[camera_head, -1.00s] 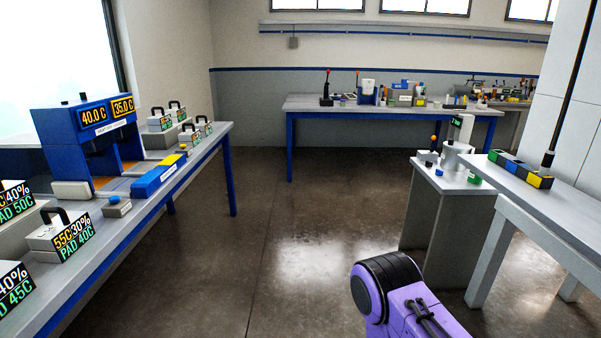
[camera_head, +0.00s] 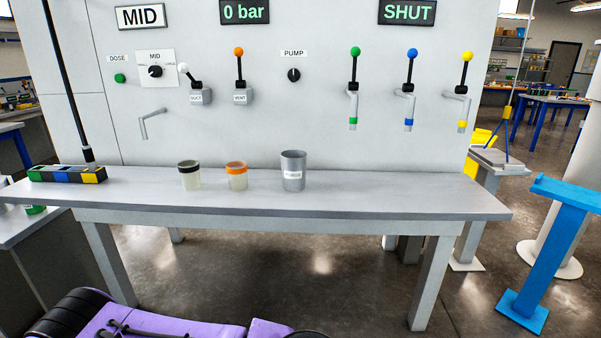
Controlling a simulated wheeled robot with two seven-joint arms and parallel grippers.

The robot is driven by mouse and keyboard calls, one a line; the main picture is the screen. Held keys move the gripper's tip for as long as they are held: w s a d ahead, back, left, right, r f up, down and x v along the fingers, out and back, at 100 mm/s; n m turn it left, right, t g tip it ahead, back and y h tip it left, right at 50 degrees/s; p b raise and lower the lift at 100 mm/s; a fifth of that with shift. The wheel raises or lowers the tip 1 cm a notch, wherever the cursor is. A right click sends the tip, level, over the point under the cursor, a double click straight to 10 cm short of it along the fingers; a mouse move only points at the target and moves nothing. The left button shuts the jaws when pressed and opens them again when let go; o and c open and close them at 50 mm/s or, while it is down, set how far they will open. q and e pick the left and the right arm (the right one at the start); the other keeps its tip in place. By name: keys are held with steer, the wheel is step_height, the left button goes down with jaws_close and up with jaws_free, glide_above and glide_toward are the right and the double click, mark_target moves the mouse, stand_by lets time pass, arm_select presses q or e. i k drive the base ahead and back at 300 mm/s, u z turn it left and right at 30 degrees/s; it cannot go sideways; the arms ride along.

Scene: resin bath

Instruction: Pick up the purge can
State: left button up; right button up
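A purple arm link of mine with a black joint crosses the bottom left of the head view, short of the bench. Neither of my grippers shows in this view.
A black-banded cup (camera_head: 189,178) and an orange-banded cup (camera_head: 238,179) stand left of the can. A wall panel (camera_head: 300,125) with levers and spouts rises behind. A blue stand (camera_head: 548,250) is at the right.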

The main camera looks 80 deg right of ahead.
mark_target(293, 160)
steer(key=z, duration=2.7)
